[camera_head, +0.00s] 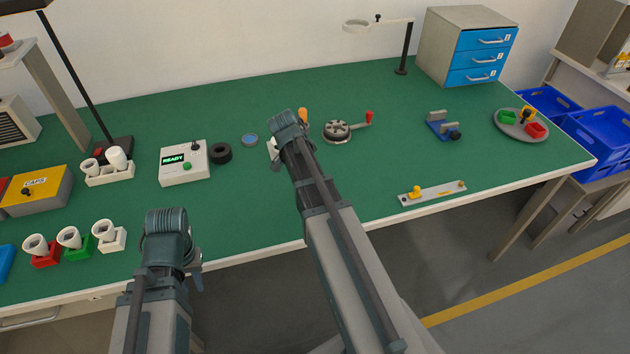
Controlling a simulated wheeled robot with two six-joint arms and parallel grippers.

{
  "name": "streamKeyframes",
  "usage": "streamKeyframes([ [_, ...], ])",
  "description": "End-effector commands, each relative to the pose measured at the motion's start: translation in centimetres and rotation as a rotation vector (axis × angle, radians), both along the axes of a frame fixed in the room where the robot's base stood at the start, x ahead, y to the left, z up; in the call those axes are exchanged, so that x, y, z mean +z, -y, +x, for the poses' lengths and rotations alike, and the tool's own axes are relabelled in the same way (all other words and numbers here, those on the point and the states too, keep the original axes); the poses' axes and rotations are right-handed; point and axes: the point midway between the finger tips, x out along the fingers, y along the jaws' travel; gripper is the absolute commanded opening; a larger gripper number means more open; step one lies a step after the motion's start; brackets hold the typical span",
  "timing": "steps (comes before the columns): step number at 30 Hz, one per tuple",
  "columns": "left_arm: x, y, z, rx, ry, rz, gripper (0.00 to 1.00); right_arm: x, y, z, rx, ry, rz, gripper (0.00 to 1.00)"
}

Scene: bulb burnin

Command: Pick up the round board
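The round board (508,131) is a grey disc near the right end of the green bench. A green block (507,118), a red block (536,131) and a yellow-and-black piece (526,114) sit on it. My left gripper (193,268) is at the bench's front edge at left, far from the board; its wrist hides most of the fingers. My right gripper (276,155) is over the middle of the bench, well left of the board, and mostly hidden behind its own wrist. I cannot see whether either is open or shut.
A crank wheel (338,131), a blue vise-like fixture (439,127) and a grey bar with a yellow knob (434,193) lie between my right arm and the board. A blue drawer cabinet (446,52) stands behind. Blue crates (600,135) are off the right edge. The bench's front middle is clear.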

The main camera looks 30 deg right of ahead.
Motion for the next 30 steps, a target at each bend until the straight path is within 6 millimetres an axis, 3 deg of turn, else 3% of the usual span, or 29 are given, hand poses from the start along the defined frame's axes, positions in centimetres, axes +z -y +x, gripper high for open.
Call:
streamKeyframes([
  [5, 0.13, 0.00, 0.00, 0.000, 0.000, 0.000, 0.27, 0.13, -0.01, 0.00, 0.000, 0.000, 0.000, 0.52],
  [14, 0.13, 0.00, 0.00, 0.000, 0.000, 0.000, 0.27, 0.12, -0.02, -0.01, 0.000, 0.000, 0.000, 0.00],
  [26, 0.19, 0.00, 0.00, 0.000, 0.000, 0.000, 0.27, 0.19, 0.00, -0.01, 0.000, 0.000, 0.000, 0.00],
  [30, 1.04, 0.00, 0.00, 0.000, 0.000, 0.000, 0.27, 1.03, 0.28, -0.04, 0.000, 0.000, 0.000, 0.00],
])
